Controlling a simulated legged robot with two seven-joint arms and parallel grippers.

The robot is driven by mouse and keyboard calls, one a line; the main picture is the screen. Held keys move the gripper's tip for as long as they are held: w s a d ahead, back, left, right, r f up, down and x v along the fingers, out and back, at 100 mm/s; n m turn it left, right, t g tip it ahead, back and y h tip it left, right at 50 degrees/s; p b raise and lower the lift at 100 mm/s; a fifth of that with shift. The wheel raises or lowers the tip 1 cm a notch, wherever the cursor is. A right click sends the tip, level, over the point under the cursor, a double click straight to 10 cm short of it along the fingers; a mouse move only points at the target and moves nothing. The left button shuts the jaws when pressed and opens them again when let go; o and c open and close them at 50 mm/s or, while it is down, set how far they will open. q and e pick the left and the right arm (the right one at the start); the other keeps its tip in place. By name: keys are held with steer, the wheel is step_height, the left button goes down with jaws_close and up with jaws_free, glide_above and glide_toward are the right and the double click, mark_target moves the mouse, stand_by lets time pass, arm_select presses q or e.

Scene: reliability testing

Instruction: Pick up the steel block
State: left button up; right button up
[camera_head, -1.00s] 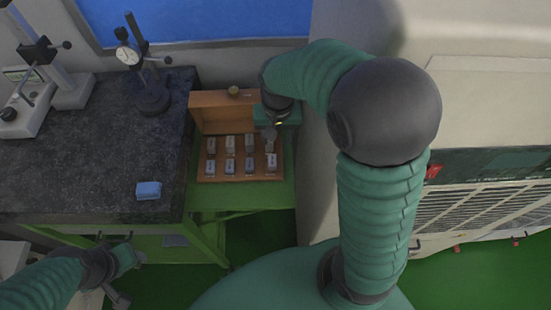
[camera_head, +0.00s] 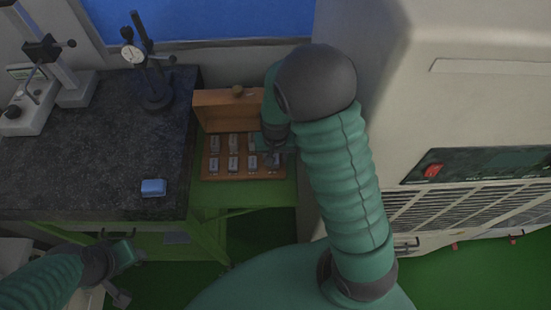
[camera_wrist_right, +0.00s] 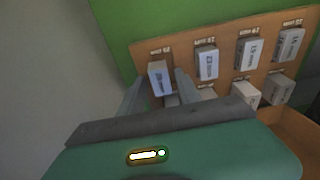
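Several small steel blocks stand in slots in two rows in an open wooden case (camera_head: 207,175). The end steel block of one row (camera_wrist_right: 159,78) shows between the fingers of my right gripper (camera_wrist_right: 160,88) in the right wrist view. The fingers are apart, with a small gap on each side of that block. In the head view my right gripper (camera_head: 273,156) is over the right end of the case and partly hides the blocks there. My left gripper (camera_head: 132,274) is low at the left, away from the case, with its fingers apart and empty.
The case rests on a green stand beside a dark granite table (camera_head: 85,150). A blue block (camera_head: 153,187) and a dial gauge stand (camera_head: 155,95) are on the table. A large pale machine (camera_head: 450,110) rises close to the right of my right arm.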

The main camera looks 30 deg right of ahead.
steer(key=shift+a+r, duration=0.1)
steer(key=shift+a, duration=0.2)
steer(key=c, duration=0.5)
jaws_close()
arm_select(q)
steer(key=shift+a, duration=0.4)
steer(key=shift+d, duration=0.25)
arm_select(e)
steer(key=shift+d, duration=0.25)
